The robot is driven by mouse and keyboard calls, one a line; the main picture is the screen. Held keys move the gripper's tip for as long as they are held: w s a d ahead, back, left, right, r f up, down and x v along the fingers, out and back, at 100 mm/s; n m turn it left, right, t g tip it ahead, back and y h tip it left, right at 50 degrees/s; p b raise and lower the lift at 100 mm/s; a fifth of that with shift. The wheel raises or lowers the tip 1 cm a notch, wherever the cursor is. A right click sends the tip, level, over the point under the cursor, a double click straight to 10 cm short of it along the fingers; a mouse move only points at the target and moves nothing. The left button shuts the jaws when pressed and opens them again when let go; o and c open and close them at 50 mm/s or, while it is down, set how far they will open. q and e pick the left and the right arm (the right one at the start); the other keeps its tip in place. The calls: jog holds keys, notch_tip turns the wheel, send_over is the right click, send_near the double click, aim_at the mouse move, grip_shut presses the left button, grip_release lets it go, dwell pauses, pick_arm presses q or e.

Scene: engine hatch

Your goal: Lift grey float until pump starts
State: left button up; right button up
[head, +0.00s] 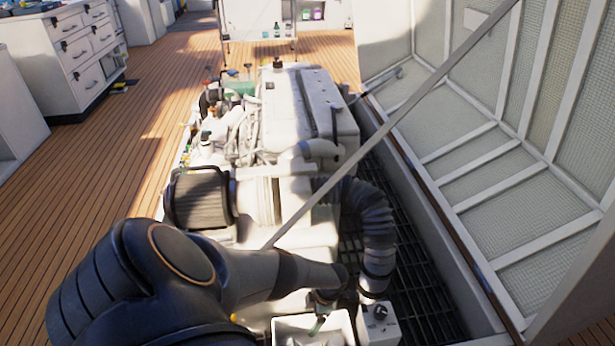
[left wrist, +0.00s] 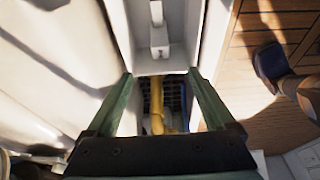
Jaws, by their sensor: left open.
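My left gripper (head: 319,322) reaches down over an open white box (head: 285,326) at the bottom of the head view. In the left wrist view its two green fingers (left wrist: 160,74) are spread apart with nothing held between them. Beyond the fingertips is a pale narrow channel with a small pale grey block on a stem (left wrist: 158,38). This may be the grey float, but I cannot tell for sure. A yellow pipe (left wrist: 157,100) shows between the fingers, lower down over a dark grid. My right gripper is not in view.
The white engine (head: 310,105) fills the middle. A corrugated dark hose (head: 372,225) and a white box with a black knob (head: 380,322) stand just right of my gripper. The open hatch lid (head: 500,165) and its strut (head: 400,110) are on the right. Wooden deck lies left.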

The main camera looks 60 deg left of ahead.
pick_arm(q)
jog(key=shift+w+r+p, duration=0.2)
jog(key=shift+r+p, duration=0.1)
jog(key=shift+r, duration=0.4)
jog(key=shift+d, duration=0.1)
